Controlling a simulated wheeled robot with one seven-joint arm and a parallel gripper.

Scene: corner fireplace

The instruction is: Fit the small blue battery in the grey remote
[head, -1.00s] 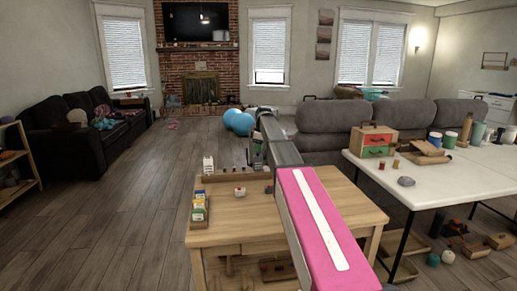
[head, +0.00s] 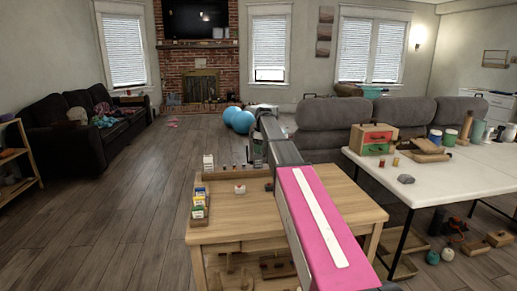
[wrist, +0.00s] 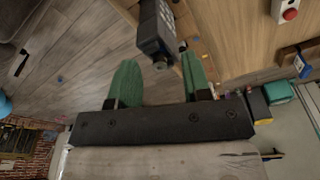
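My gripper (wrist: 160,58) shows in the wrist view with its two green fingers apart. A dark grey block-like object (wrist: 152,25), apparently the grey remote, extends from the top edge to between the fingertips. A gap shows on the left, and contact on the right is unclear. A short round knob or end pokes from its lower end. In the head view a dark upright shape (head: 256,152) stands near the table's far edge, below my wrist; remote and gripper are hard to separate there. I cannot surely pick out the small blue battery.
A white table (head: 450,175) is to the right.

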